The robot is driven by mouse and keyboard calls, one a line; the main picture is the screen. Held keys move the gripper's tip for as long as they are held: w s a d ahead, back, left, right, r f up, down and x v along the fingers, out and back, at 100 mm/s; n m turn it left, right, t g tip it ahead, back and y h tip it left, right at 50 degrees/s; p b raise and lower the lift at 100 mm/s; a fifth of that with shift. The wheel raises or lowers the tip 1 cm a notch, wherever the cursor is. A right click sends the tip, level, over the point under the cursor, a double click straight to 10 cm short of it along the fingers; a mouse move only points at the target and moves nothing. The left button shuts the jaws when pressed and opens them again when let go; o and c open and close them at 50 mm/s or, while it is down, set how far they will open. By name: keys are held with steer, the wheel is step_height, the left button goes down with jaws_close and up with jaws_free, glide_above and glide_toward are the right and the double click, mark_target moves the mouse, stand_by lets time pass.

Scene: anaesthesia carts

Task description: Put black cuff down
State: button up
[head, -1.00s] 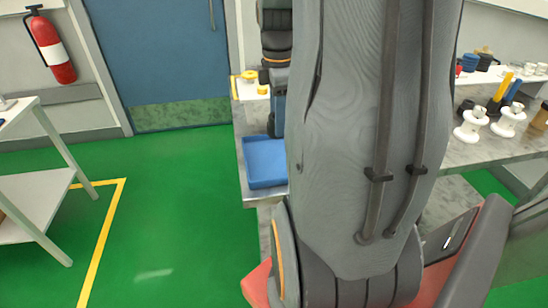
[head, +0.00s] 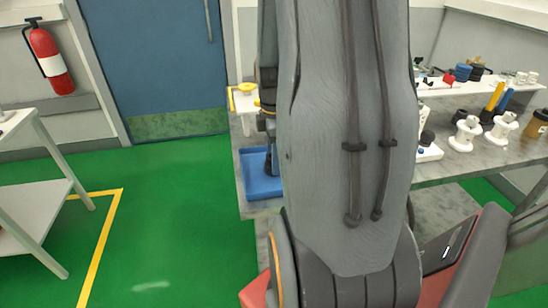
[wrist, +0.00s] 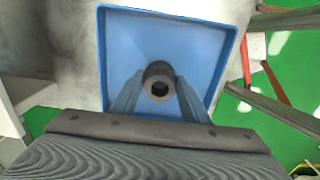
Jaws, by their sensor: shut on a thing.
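The black cuff (wrist: 158,82) is a short dark ring with a hollow centre. In the wrist view it sits between the two fingertips of my gripper (wrist: 155,92), which is shut on it. Behind it in that view is a blue tray (wrist: 117,35) with raised rims. I cannot tell whether the cuff touches the tray floor. In the head view the blue tray (head: 252,172) lies on the grey bench, partly hidden by my arm. The cuff is hidden or too small to tell in the head view.
The grey bench (head: 458,165) carries white spools (head: 464,134), blue and yellow cylinders and a brown jar (head: 537,123) at the right. A yellow-topped white piece (head: 246,92) stands behind the tray. A white side table (head: 30,200) is at left. Green floor is clear between.

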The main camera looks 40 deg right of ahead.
steer(key=shift+f, duration=0.15)
steer(key=o, duration=1.1)
steer(key=shift+c, duration=0.2)
step_height(320, 180, up, 12)
steer(key=b, duration=0.1)
steer(key=s+a+f+m, duration=0.1)
steer(key=a+f+m, duration=0.2)
steer(key=a, duration=0.5)
steer(key=a+f+m, duration=0.3)
steer(key=a+m, duration=0.1)
steer(key=a, duration=0.4)
steer(key=s+a+f+m, duration=0.1)
steer(key=a+f+m, duration=0.2)
steer(key=a, duration=0.5)
steer(key=shift+s+f+m+t, duration=0.15)
steer(key=shift+s+m+t, duration=0.2)
steer(key=shift+m, duration=0.45)
